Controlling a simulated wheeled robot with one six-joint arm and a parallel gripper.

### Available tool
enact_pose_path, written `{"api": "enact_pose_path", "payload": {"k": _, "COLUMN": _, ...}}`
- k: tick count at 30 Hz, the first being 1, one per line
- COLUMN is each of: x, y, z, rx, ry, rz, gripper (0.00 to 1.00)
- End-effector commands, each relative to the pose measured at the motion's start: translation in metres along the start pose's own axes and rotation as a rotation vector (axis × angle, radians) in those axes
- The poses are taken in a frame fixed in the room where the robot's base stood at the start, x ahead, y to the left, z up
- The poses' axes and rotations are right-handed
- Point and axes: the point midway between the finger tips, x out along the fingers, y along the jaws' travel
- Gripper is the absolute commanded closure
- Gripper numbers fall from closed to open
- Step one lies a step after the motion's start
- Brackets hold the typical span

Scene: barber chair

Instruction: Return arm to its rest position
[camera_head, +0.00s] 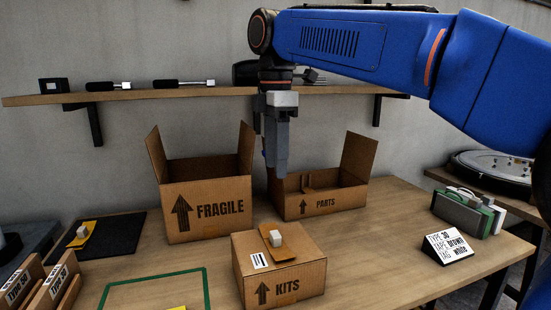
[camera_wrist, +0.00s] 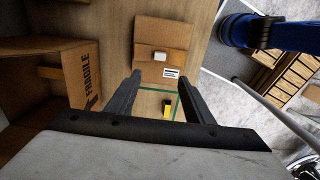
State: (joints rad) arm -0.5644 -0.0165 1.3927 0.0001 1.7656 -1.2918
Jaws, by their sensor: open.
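My gripper (camera_head: 274,165) hangs from my blue arm, pointing down over the table's back half. In the head view it is in front of the PARTS box and right of the FRAGILE box. In the wrist view the gripper (camera_wrist: 161,82) shows two dark fingers spread apart with nothing between them. The closed KITS box (camera_head: 280,272) stands at the table's front, apart from the gripper, with a white block on its top flap; it also shows in the wrist view (camera_wrist: 150,72).
The open FRAGILE box (camera_head: 207,222) and open PARTS box (camera_head: 325,203) stand close by. A wooden shelf (camera_head: 200,96) holding tools runs behind. A text sign (camera_head: 447,246) and a rack (camera_head: 462,214) stand on the right. A green outline (camera_head: 155,275) marks the front table.

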Motion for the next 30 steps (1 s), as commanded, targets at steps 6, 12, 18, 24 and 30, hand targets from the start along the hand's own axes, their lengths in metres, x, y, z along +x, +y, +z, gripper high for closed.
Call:
{"api": "enact_pose_path", "payload": {"k": 6, "x": 0.000, "y": 0.000, "z": 0.001, "rx": 0.004, "ry": 0.000, "rz": 0.001, "gripper": 0.53}}
{"api": "enact_pose_path", "payload": {"k": 12, "x": 0.012, "y": -0.016, "z": 0.027, "rx": 0.134, "ry": 0.009, "rz": 0.029, "gripper": 0.53}}
{"api": "enact_pose_path", "payload": {"k": 18, "x": 0.045, "y": -0.056, "z": 0.078, "rx": 0.435, "ry": 0.034, "rz": 0.092, "gripper": 0.53}}
{"api": "enact_pose_path", "payload": {"k": 24, "x": 0.088, "y": -0.102, "z": 0.121, "rx": 0.749, "ry": 0.069, "rz": 0.156, "gripper": 0.53}}
{"api": "enact_pose_path", "payload": {"k": 30, "x": 0.139, "y": -0.151, "z": 0.155, "rx": 1.059, "ry": 0.115, "rz": 0.221, "gripper": 0.53}}
